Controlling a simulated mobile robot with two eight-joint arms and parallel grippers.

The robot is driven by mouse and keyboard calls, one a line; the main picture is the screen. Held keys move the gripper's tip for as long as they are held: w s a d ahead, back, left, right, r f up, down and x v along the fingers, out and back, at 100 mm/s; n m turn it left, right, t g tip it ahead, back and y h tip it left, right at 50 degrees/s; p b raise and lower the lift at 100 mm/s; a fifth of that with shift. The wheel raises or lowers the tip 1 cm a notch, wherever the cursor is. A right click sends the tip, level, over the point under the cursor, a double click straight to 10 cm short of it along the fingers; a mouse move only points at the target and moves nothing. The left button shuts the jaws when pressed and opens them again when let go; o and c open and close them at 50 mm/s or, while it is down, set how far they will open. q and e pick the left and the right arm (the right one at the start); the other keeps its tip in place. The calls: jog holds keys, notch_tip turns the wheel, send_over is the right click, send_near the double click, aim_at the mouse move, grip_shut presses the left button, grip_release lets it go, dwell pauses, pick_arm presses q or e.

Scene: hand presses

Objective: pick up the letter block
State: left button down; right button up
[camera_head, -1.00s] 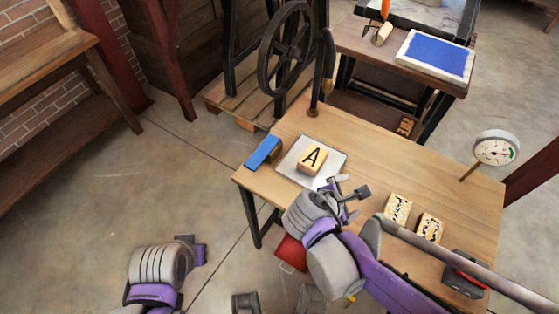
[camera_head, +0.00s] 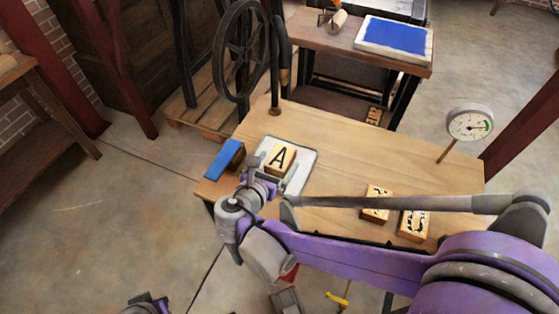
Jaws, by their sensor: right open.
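The letter block (camera_head: 280,159) is a small wooden block with a black "A" on its top face. It lies on a pale grey-edged plate (camera_head: 302,176) on the wooden table. My right gripper (camera_head: 265,168) is open at the block's near left side. Its fingers are very close to the block, but I cannot tell whether they touch it. Part of the plate is hidden behind this gripper. Only a small purple and dark part of my left arm shows at the bottom edge; its gripper is out of view.
A blue block (camera_head: 224,158) lies left of the plate. Two patterned blocks (camera_head: 376,204) (camera_head: 415,224) lie to the right, near my right arm. A round gauge (camera_head: 470,124) stands at the right. A black handwheel (camera_head: 240,50) rises behind the table's left end. The table's middle is clear.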

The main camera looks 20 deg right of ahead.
aim_at(281, 156)
jog(key=shift+b+x, duration=0.5)
jog(key=shift+x, duration=1.8)
jog(key=shift+r, duration=0.1)
jog(key=shift+c, duration=0.2)
